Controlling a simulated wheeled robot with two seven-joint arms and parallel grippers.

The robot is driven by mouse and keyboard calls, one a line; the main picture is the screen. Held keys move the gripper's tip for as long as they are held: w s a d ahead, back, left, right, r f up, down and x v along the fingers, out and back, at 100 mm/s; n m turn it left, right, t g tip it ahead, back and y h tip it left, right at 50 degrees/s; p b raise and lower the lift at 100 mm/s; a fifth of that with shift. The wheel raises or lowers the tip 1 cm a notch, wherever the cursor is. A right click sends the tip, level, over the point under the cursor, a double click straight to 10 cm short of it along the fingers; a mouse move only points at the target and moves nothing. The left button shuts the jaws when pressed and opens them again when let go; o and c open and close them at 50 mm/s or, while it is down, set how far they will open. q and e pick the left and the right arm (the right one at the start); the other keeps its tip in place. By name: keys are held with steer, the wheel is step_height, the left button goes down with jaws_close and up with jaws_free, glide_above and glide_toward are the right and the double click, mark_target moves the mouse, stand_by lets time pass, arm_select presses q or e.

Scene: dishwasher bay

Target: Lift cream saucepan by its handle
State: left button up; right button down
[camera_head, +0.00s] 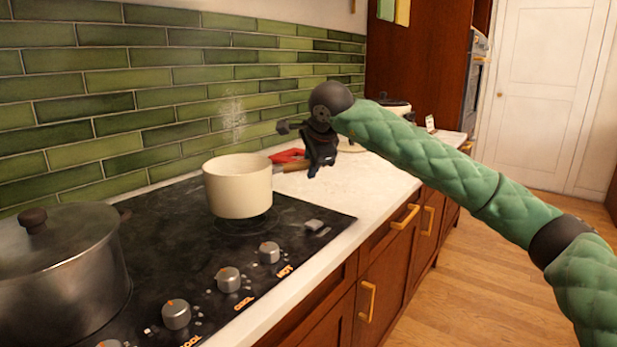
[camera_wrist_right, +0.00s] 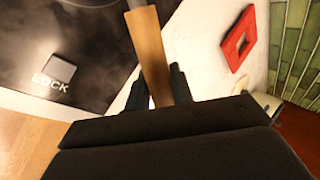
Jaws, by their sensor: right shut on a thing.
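The cream saucepan (camera_head: 238,188) is upright over the back right part of the black hob in the head view. A dark patch shows under its base; I cannot tell for certain whether a small gap lies there. Its wooden handle (camera_head: 291,167) points right, toward my right gripper (camera_head: 314,168). In the right wrist view, the handle (camera_wrist_right: 150,55) runs down between the two dark fingers of my right gripper (camera_wrist_right: 158,90), which is shut on it. The palm hides the handle's end. My left gripper is not in view.
A large steel pot (camera_head: 60,270) with a lid stands at the left of the hob (camera_head: 165,240). Knobs line the hob's front edge. A red square object (camera_head: 287,156) lies on the white counter behind the handle; it also shows in the wrist view (camera_wrist_right: 238,38). Green tiles rise behind.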

steer(key=s+d+r+p, duration=0.1)
steer(key=s+d+r, duration=0.2)
steer(key=d+r, duration=0.7)
steer(key=shift+s+d+r, duration=0.15)
steer(key=shift+s+d, duration=0.15)
steer(key=shift+d, duration=0.25)
stand_by(1.0)
